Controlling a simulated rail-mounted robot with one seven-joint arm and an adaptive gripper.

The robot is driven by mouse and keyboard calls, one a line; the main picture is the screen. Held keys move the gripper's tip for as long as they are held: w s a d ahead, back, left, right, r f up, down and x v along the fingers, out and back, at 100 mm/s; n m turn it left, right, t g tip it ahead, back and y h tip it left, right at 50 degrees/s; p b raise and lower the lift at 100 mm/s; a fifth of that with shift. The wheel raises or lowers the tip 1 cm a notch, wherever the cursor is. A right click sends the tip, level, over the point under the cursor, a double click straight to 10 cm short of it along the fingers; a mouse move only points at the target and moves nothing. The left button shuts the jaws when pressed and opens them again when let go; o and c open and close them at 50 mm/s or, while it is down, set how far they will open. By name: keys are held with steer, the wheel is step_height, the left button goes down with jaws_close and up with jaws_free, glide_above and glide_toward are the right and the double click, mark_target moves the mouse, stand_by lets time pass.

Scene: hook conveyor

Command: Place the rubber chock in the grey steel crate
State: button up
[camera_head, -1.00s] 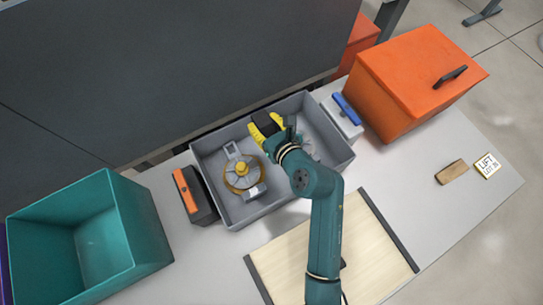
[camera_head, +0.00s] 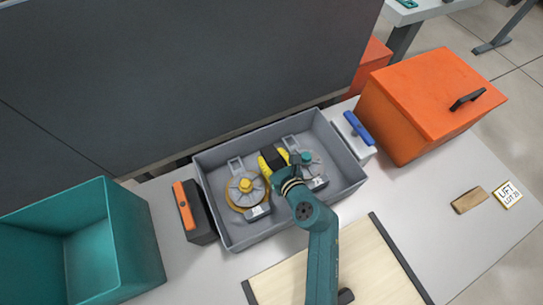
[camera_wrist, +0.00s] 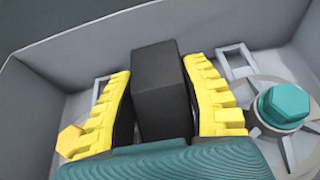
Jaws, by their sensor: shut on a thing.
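The rubber chock (camera_wrist: 160,85) is a black block, upright between the yellow toothed fingers of my gripper (camera_wrist: 165,95) in the wrist view. In the head view my gripper (camera_head: 275,160) is shut on the chock (camera_head: 274,156) inside the outline of the grey steel crate (camera_head: 230,245). The crate's grey wall also shows in the wrist view (camera_wrist: 40,110). Whether the chock touches the crate floor is hidden by the fingers and the gripper body.
In the crate stand a yellow-capped part (camera_head: 246,188) left of my gripper and a teal-capped part (camera_head: 312,165) right of it. A teal bin (camera_head: 130,245), an orange-handled box (camera_head: 192,212), a blue-handled box (camera_head: 354,135) and an orange lidded box (camera_head: 435,95) stand around. A wooden block (camera_head: 468,200) lies right.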

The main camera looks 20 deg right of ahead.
steer(key=shift+f, duration=0.3)
steer(key=o, duration=1.1)
steer(key=shift+o, duration=0.2)
